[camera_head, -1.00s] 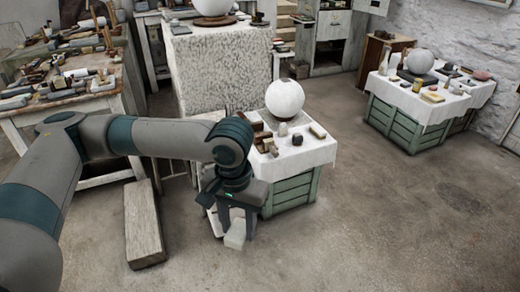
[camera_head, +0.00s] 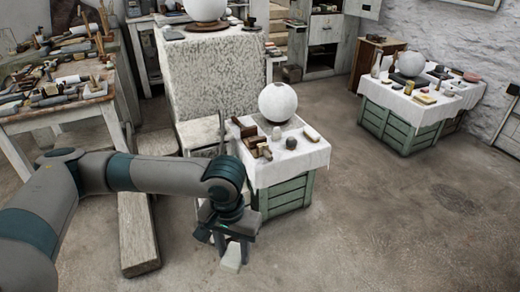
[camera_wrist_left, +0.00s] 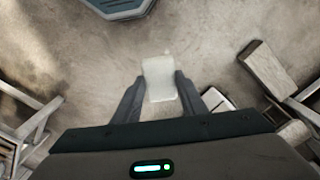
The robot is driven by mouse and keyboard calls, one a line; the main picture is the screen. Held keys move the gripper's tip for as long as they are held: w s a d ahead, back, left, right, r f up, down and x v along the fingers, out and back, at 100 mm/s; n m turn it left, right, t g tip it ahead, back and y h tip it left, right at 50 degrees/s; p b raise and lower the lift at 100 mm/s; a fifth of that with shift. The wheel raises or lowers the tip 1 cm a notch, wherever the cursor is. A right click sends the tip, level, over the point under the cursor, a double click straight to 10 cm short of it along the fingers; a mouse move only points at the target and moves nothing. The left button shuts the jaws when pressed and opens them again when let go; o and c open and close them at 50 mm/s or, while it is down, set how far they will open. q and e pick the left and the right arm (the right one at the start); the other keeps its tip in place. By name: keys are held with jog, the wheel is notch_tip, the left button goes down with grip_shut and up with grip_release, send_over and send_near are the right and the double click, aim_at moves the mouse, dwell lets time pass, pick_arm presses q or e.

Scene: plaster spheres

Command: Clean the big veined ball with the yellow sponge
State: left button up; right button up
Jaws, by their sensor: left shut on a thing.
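My left gripper (camera_head: 231,254) is shut on a pale, off-white block (camera_head: 231,259), held over the floor in front of the near crate table. The block (camera_wrist_left: 159,78) shows between both fingers in the left wrist view. A big whitish ball (camera_head: 205,7) stands on the tall cloth-covered block, cut by the top edge. Veins are too faint to tell. A yellow block (camera_head: 425,99) lies on the far right table. My right gripper is out of view.
The near crate table (camera_head: 285,193) carries several small blocks and jars beside its ball. A long wooden beam (camera_head: 138,228) lies on the floor at left. A cluttered workbench (camera_head: 40,116) stands at far left. Floor (camera_head: 390,215) at right is clear.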

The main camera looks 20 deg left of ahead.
pick_arm(q)
jog(key=s+f, duration=0.3)
jog(key=f, duration=0.5)
jog(key=shift+f, duration=0.25)
jog(key=shift+w+a, duration=0.1)
